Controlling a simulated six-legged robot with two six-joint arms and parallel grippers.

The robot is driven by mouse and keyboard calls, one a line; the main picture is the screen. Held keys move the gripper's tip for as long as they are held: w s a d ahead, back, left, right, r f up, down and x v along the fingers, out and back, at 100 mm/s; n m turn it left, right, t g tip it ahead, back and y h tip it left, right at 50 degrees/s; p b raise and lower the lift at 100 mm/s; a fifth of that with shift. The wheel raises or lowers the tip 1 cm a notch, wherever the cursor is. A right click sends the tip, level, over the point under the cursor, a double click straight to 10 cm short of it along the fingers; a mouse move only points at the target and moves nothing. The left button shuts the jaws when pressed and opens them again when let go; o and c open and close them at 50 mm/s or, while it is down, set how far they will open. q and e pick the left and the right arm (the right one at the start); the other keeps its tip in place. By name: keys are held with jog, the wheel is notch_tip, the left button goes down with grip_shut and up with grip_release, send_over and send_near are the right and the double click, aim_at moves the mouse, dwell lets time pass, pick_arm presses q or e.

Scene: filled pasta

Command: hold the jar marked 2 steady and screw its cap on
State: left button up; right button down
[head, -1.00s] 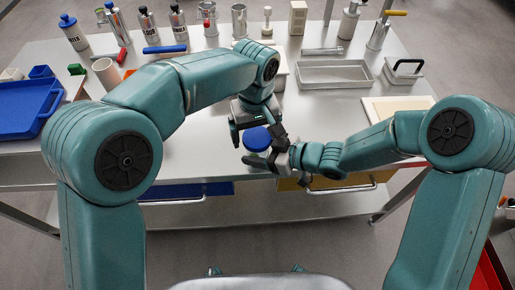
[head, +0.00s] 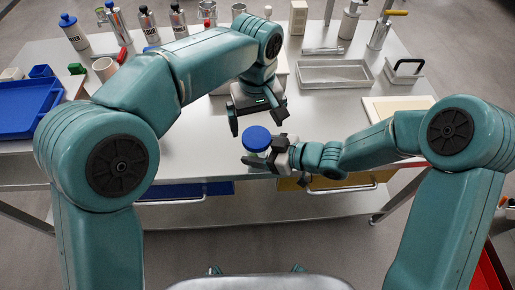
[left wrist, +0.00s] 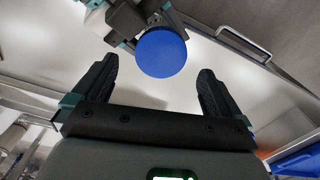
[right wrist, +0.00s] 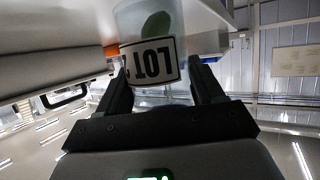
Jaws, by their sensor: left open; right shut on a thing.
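The jar (right wrist: 152,20) is a clear container with a green thing inside and a white label reading LOT; any number is hidden by the fingers. Its blue cap (head: 256,139) sits on top of the jar; I cannot tell how tightly. The cap also shows round and blue in the left wrist view (left wrist: 161,53). My right gripper (head: 270,160) is shut around the jar's body from the right, holding it near the table's front edge. My left gripper (head: 258,118) is open and empty, just behind and above the cap, its fingers apart from it.
A metal tray (head: 336,84) and a cream board (head: 398,109) lie at the right. A blue tray (head: 22,108) is at the left, beside a white cup (head: 104,69). Bottles and tools line the back. The table's middle is largely clear.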

aim_at(256, 136)
pick_arm(q)
jog(key=shift+c, duration=0.4)
jog(key=n, duration=0.1)
jog(key=r+n, duration=0.1)
jog(key=shift+r+n, duration=0.25)
jog(key=shift+n, duration=0.15)
notch_tip(256, 136, up, 2)
jog(key=n, duration=0.3)
jog(key=shift+n, duration=0.4)
jog(key=shift+f, duration=4.05)
jog(key=c, duration=1.1)
jog(key=m, duration=0.6)
jog(key=shift+m, duration=0.3)
